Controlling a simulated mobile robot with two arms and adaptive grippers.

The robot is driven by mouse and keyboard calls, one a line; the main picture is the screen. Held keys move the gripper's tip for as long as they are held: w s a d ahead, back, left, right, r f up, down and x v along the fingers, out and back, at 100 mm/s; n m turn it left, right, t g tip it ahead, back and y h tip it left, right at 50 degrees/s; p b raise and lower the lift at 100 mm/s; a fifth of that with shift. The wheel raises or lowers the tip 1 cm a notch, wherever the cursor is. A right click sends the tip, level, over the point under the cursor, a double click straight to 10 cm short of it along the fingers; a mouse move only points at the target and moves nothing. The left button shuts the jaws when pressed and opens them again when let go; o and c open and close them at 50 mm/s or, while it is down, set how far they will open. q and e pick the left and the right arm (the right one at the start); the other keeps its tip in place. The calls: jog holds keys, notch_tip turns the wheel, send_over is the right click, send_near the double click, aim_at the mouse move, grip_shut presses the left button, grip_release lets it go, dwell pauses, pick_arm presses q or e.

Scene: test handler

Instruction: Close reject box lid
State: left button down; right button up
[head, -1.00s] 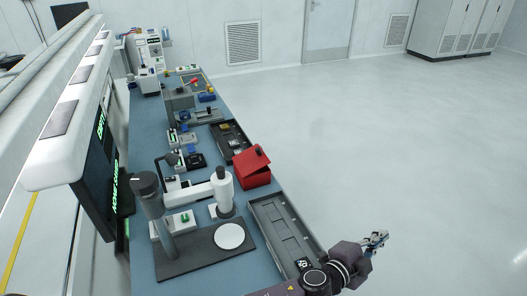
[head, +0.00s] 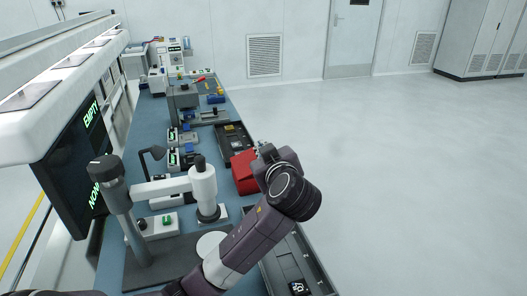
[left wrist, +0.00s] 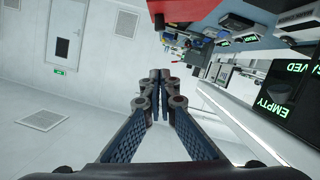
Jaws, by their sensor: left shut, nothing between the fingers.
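The red reject box (head: 243,180) stands at the bench's right edge in the head view. Its lid looked tilted a second ago; now my left gripper and wrist cover part of it, so its angle is hard to tell. My left gripper (head: 262,150) is shut and empty, at the box's far right upper side; whether it touches the lid cannot be told. In the left wrist view my closed fingers (left wrist: 160,80) point up the picture, with part of the red box (left wrist: 180,10) at the top edge, apart from the fingertips there. My right gripper is out of view.
A microscope (head: 204,186) stands on the blue bench left of my arm. A grey tray (head: 310,262) lies in front of the box, partly under my arm, and a dark tray (head: 233,140) lies behind it. The floor to the right is clear.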

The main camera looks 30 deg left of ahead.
aim_at(248, 158)
pick_arm(q)
jog(key=p+x, duration=0.1)
jog(key=x, duration=0.3)
jog(key=p+x, duration=0.1)
jog(key=x, duration=0.4)
jog(key=shift+a+r+p, duration=0.2)
jog(key=shift+p, duration=0.2)
jog(key=f, duration=0.1)
jog(key=w+f+p, duration=0.1)
jog(key=f, duration=0.1)
jog(key=shift+d, duration=0.15)
jog(key=shift+w+d+f, duration=0.15)
jog(key=shift+f, duration=0.45)
